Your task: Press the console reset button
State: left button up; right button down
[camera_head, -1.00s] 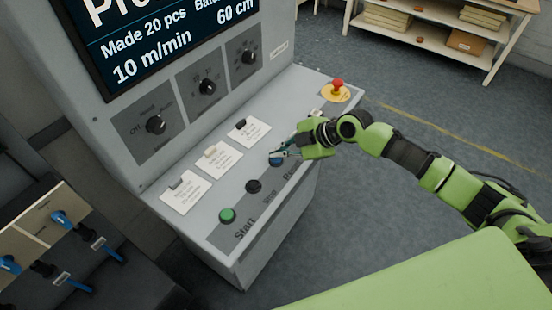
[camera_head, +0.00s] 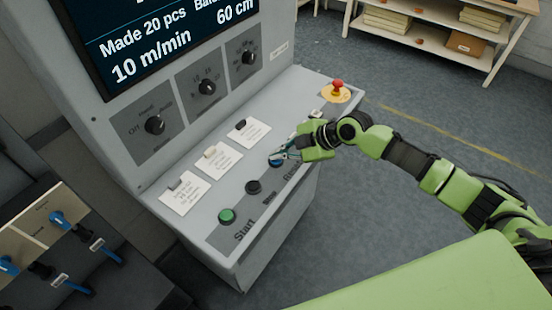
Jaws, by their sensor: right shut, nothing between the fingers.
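The console (camera_head: 205,245) is a grey cabinet with a sloped panel. The blue reset button (camera_head: 275,162) sits at the upper right end of a row of buttons, partly hidden by my right gripper. My right gripper (camera_head: 282,154) is shut and empty, with its fingertips at the blue button. I cannot tell whether they touch it or hover just above it. The black button (camera_head: 253,187) and the green start button (camera_head: 227,216) lie lower left in the same row. My left gripper is not in view.
A red emergency stop (camera_head: 337,86) on a yellow base stands at the panel's far right corner. Clipped paper cards (camera_head: 186,193) lie behind the buttons. Rotary knobs (camera_head: 155,125) and a screen (camera_head: 150,40) are above. A shelf (camera_head: 440,45) stands at the back. Floor is clear to the right.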

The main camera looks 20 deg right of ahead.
jog(key=shift+f, duration=0.15)
dwell(0.3)
jog(key=shift+r+p, duration=0.5)
jog(key=shift+r, duration=0.35)
jog(key=shift+r+p, duration=1.85)
jog(key=shift+r, duration=0.75)
jog(key=shift+f, duration=0.1)
jog(key=shift+d, duration=0.1)
